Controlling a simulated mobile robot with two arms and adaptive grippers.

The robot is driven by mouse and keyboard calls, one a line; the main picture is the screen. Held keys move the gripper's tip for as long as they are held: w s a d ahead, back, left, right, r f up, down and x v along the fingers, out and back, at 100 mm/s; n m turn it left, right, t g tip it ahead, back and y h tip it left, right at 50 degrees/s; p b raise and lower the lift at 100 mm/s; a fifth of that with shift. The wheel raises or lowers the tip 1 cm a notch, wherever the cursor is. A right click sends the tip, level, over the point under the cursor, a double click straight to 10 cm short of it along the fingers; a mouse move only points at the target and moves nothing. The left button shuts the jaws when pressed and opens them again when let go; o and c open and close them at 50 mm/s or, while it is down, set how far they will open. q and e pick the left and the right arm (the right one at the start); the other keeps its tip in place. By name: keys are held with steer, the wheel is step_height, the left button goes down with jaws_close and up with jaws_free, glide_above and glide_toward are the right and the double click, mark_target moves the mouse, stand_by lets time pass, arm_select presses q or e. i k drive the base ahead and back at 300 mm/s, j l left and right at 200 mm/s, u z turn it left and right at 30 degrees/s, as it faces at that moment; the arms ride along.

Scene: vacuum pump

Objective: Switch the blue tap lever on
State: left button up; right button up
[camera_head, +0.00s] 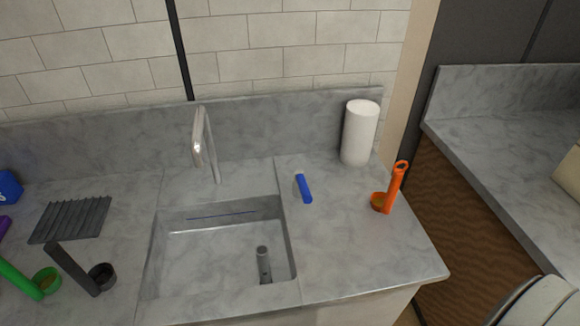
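The blue tap lever (304,188) is a short bar at the right of the sink, just beyond its right rim. It points away from me, tilted slightly left. The silver tap (207,145) stands behind the sink, with its spout curving forward over it. I see no water flowing from the spout. Neither of my grippers is in view.
The grey sink (190,255) holds a small grey cylinder (264,264). A white roll (360,132) and an orange scoop (392,189) stand right of the lever. A ribbed grey rack (70,219), dark scoop (75,268) and green scoop (25,282) lie left. The counter's front right is clear.

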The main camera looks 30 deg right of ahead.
mark_target(299, 176)
steer(key=k+j, duration=0.2)
steer(key=j, duration=0.25)
steer(key=k+j, duration=0.2)
steer(key=j, duration=0.2)
steer(key=k+j+z, duration=0.1)
steer(key=k+j, duration=0.15)
steer(key=j, duration=0.2)
